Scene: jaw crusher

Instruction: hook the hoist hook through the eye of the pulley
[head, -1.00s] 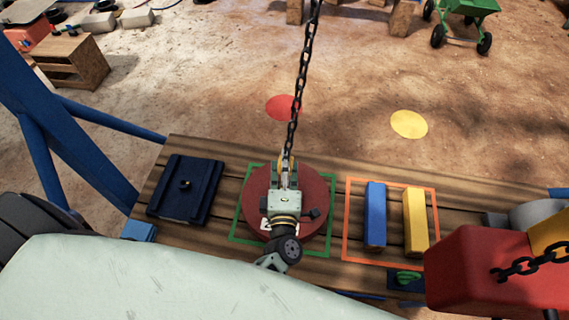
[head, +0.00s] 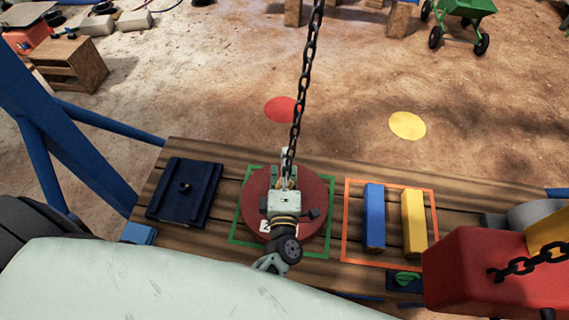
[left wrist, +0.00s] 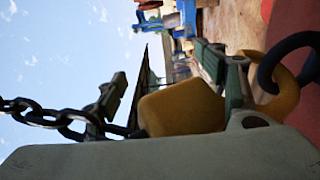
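The red pulley disc (head: 313,205) lies on the wooden bench inside a green square outline. The hoist chain (head: 303,85) hangs down to my left gripper (head: 286,176), which is over the pulley. In the left wrist view, the yellow hook block (left wrist: 180,108) is between the fingers, with a gap beside one finger, so the gripper looks open. The yellow hook (left wrist: 284,100) overlaps the dark eye ring (left wrist: 272,65) and appears to pass through it. In the head view, the gripper hides the hook and eye. My right gripper is out of view.
On the bench (head: 340,170), a dark blue plate (head: 185,205) lies left. Blue (head: 375,215) and yellow (head: 413,222) bars lie right in an orange outline. A red box (head: 480,275) with a chain stands at front right. Blue frame bars (head: 60,125) rise at left.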

